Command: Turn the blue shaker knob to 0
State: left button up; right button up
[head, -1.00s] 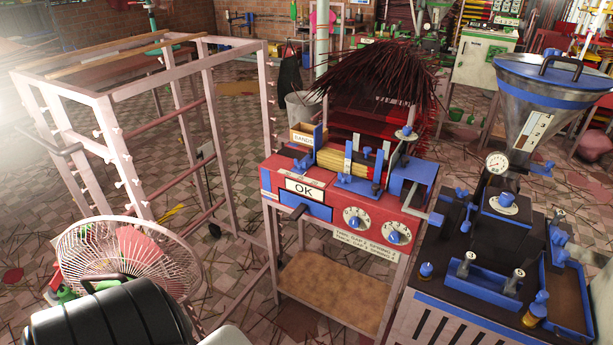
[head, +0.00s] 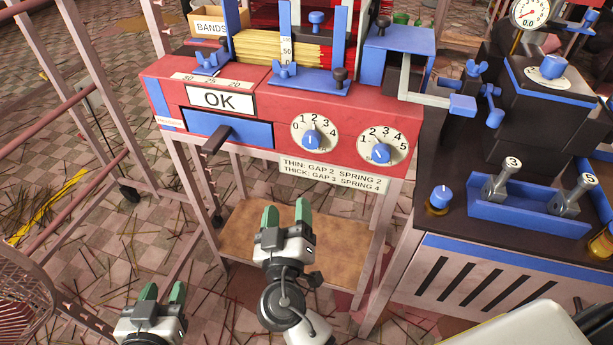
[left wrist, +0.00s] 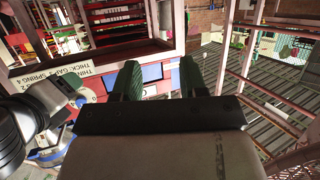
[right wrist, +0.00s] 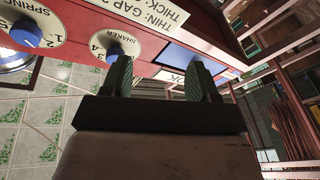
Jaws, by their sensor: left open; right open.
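The blue shaker knob (head: 311,140) is the left of two dials on the red front panel, next to the OK plate. Its white dial is numbered 0 to 4, and the pointer appears to face up, near 2. The right wrist view shows this knob (right wrist: 114,51) upside down with its SHAKER label, partly behind a fingertip. My right gripper (head: 286,215) is open and empty, below the panel and under the knob, apart from it. My left gripper (head: 163,292) is open and empty, lower and further left.
The spring knob (head: 380,153) sits just right of the shaker knob. A dark handle (head: 217,140) juts from the blue drawer front on the left. A printed label (head: 331,176) hangs under the dials. A black bench (head: 455,225) with blue fittings stands at the right.

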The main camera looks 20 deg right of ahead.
aim_at(310, 143)
pick_arm(q)
notch_tip(310, 143, up, 4)
jog(key=s+t+b, duration=0.1)
jog(key=s, duration=0.1)
pick_arm(e)
notch_tip(310, 143, up, 6)
jog(key=s+d+f+m+t+h, duration=0.1)
jog(key=s+d+m+h, duration=0.1)
jog(key=s+m+h, duration=0.15)
jog(key=x, duration=0.3)
jog(key=p+x, duration=0.1)
jog(key=x, duration=0.6)
jog(key=shift+a+r, duration=0.3)
jog(key=shift+a, duration=0.05)
jog(key=shift+w+d+r+p, duration=0.2)
jog(key=shift+w+d+p, duration=0.1)
jog(key=shift+w, duration=0.25)
pick_arm(q)
jog(key=s+f+g, duration=0.1)
jog(key=s+a+f+g+y, duration=0.1)
jog(key=f+g, duration=0.1)
jog(key=s+a+f+g, duration=0.1)
jog(key=shift+f+g, duration=0.3)
jog(key=shift+f, duration=0.05)
pick_arm(e)
jog(key=shift+c, duration=0.4)
